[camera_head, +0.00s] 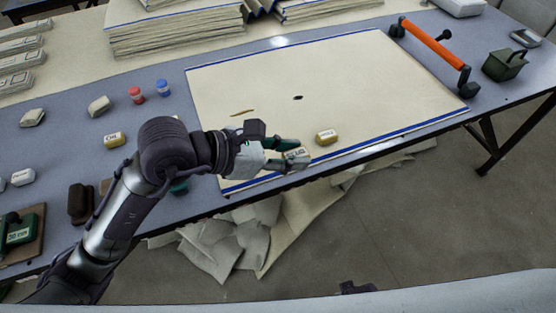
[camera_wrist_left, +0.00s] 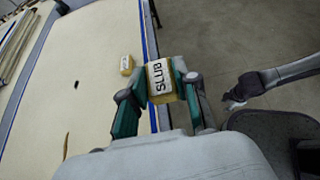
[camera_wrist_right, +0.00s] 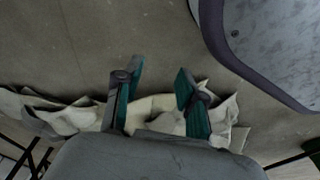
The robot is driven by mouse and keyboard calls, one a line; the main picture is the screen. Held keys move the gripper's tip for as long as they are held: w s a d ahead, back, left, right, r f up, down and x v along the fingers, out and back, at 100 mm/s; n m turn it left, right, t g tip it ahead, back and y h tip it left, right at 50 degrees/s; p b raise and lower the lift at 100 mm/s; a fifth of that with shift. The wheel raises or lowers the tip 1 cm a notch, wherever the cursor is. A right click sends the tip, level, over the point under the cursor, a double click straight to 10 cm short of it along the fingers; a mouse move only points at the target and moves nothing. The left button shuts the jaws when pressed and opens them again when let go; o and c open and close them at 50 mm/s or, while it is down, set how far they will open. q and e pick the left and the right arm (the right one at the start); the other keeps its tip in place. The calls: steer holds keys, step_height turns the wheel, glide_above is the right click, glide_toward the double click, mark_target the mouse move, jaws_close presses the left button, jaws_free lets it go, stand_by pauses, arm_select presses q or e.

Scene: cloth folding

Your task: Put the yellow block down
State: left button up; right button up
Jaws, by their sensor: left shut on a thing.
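A yellow block with a white label reading SLUB (camera_wrist_left: 160,80) is held between the fingers of my left gripper (camera_wrist_left: 158,92). In the head view the left gripper (camera_head: 292,156) is over the near edge of the cream cloth (camera_head: 340,85), by its blue stripe. I cannot tell whether the block touches the cloth. A second yellow block (camera_head: 326,137) lies on the cloth to the right of the held one; it also shows in the left wrist view (camera_wrist_left: 126,65). My right gripper (camera_wrist_right: 155,98) is open and empty, above the floor.
The cloth has a dark spot (camera_head: 297,98) and a brown slit-like mark (camera_head: 242,112). An orange-handled bar (camera_head: 432,43) and a dark green box (camera_head: 504,64) stand at right. Labelled blocks and red and blue pieces lie at left. Cloth scraps (camera_head: 245,240) lie on the floor.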

arm_select(q)
steer(key=w+a+f, duration=0.3)
steer(key=w+a, duration=0.1)
steer(key=w, duration=0.1)
steer(key=w+a+f+b, duration=0.1)
steer(key=w+a+f, duration=0.1)
steer(key=shift+w+f, duration=0.3)
steer(key=shift+f, duration=0.05)
step_height(320, 180, down, 3)
steer(key=shift+f+b, duration=0.1)
steer(key=shift+b, duration=0.25)
steer(key=shift+f, duration=0.45)
arm_select(e)
steer(key=w+r, duration=0.3)
steer(key=r, duration=0.2)
steer(key=shift+w+a+r, duration=0.2)
steer(key=shift+a+r, duration=0.1)
steer(key=shift+r, duration=0.05)
arm_select(q)
steer(key=shift+f, duration=0.1)
steer(key=o, duration=0.8)
steer(key=shift+o, duration=0.7)
arm_select(e)
steer(key=shift+w+r, duration=0.15)
steer(key=shift+r, duration=0.25)
